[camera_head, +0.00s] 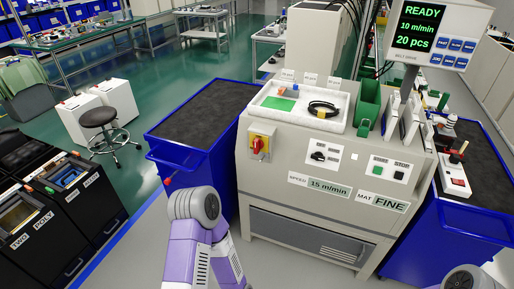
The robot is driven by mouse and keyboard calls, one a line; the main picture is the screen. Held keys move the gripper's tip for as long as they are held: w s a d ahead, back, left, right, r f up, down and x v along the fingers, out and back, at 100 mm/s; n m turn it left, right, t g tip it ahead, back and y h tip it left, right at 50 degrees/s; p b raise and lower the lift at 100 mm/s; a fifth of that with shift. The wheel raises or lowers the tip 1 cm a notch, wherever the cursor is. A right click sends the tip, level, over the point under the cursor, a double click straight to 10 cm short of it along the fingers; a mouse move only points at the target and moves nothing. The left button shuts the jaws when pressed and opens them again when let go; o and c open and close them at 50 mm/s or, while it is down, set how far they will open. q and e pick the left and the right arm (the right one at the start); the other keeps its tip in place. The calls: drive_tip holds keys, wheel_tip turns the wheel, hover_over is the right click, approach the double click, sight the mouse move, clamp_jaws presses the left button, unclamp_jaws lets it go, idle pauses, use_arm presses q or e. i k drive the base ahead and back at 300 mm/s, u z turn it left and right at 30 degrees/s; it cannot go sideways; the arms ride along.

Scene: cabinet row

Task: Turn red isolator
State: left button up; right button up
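The red isolator (257,145) is a small red rotary handle on a yellow plate (264,135), mounted on the left of the grey machine's front face. Its exact angle is too small to tell. My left arm's grey joint and purple links stand at the bottom middle, below and left of the isolator, with a gap between them in the picture. My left gripper does not show. Only the top of a grey joint of my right arm shows at the bottom right edge, and my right gripper is out of view.
The grey machine (300,215) has black and green controls and a tray (299,122) on top. Blue bins (190,167) flank it. A screen (418,28) reads "READY". A stool (99,117) and black bins stand at left. Green floor is open behind the stool.

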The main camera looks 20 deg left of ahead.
sight(258, 143)
drive_tip(key=k, duration=0.65)
drive_tip(key=z, duration=0.55)
drive_tip(key=i, duration=1.3)
drive_tip(key=u, duration=0.7)
